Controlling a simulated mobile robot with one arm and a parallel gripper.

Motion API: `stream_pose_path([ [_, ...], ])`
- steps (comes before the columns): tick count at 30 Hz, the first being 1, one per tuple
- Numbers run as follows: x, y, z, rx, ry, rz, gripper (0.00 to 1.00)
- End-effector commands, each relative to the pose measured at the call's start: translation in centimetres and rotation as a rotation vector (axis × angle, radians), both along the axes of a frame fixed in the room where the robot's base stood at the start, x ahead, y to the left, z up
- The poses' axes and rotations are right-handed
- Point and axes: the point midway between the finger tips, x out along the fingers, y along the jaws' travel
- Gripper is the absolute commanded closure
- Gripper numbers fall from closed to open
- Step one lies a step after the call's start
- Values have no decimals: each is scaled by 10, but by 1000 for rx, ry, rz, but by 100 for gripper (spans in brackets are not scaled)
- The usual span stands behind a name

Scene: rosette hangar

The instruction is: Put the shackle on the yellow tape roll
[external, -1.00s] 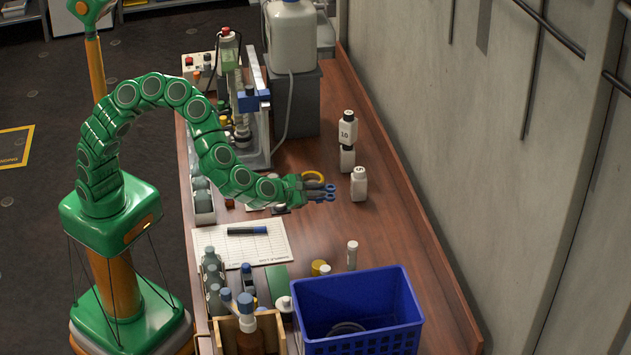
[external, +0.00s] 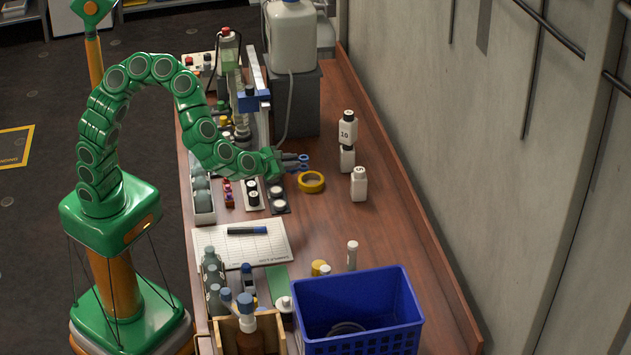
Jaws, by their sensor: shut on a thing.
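My gripper (external: 297,161) is just behind and to the left of the roll in the picture, raised above the bench. It is shut on the small blue shackle (external: 305,160), which shows at the fingertips. The shackle is apart from the roll in the picture. Its exact shape and its height above the bench are hard to tell.
White bottles (external: 347,143) and (external: 359,184) stand to the right of the roll. A paper sheet (external: 262,252) with a marker and a blue crate (external: 358,310) are nearer. The bench between roll and crate is mostly clear.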

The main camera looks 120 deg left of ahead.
Motion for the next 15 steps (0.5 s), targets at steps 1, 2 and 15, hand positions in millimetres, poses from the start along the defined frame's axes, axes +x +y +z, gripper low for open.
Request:
stream_pose_path([
  [1, -14, 6, 3, 3, -1, 16, 100],
  [2, -21, 8, 3, 3, 0, 26, 100],
  [15, -116, 36, 9, 18, 6, 154, 100],
])
